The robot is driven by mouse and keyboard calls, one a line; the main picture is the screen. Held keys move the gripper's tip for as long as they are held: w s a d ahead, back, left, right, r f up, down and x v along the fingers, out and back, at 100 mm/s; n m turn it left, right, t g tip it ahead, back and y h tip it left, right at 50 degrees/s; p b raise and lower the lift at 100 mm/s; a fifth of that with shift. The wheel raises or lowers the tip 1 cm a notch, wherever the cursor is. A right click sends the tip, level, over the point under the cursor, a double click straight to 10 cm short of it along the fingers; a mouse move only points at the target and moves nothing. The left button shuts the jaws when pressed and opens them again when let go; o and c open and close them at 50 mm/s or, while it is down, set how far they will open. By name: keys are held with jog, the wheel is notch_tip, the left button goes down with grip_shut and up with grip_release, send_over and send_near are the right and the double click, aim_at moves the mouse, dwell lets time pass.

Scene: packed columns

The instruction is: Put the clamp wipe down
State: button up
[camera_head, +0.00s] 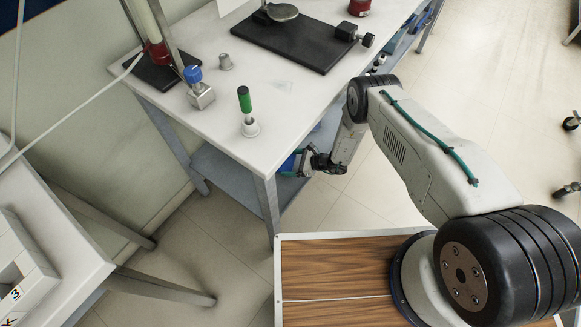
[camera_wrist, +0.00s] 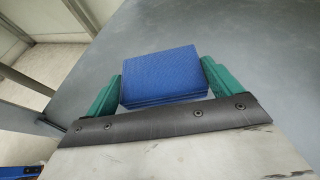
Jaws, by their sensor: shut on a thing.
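The clamp wipe is a blue, layered block (camera_wrist: 160,75) between the green fingers of my gripper (camera_wrist: 160,83) in the wrist view. The fingers press on its left and right sides. A grey flat surface lies behind and below the block; I cannot tell whether they touch. In the head view my gripper (camera_head: 303,160) is at the bench's right side, below the white top, and a bit of blue (camera_head: 288,164) shows at its tip. The bench edge partly hides it there.
The white bench (camera_head: 262,80) bears a green-handled tool (camera_head: 245,105), a blue-topped metal piece (camera_head: 197,88) and a black plate (camera_head: 295,42). A grey lower shelf (camera_head: 228,172) runs under the bench, with a leg (camera_head: 268,205) near my gripper. Open floor lies to the right.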

aim_at(291, 167)
jog(key=shift+s+f, duration=0.2)
jog(key=shift+f, duration=1.25)
jog(key=shift+f, duration=0.15)
jog(key=o, duration=0.9)
jog(key=shift+o, duration=0.2)
jog(key=v, duration=1.2)
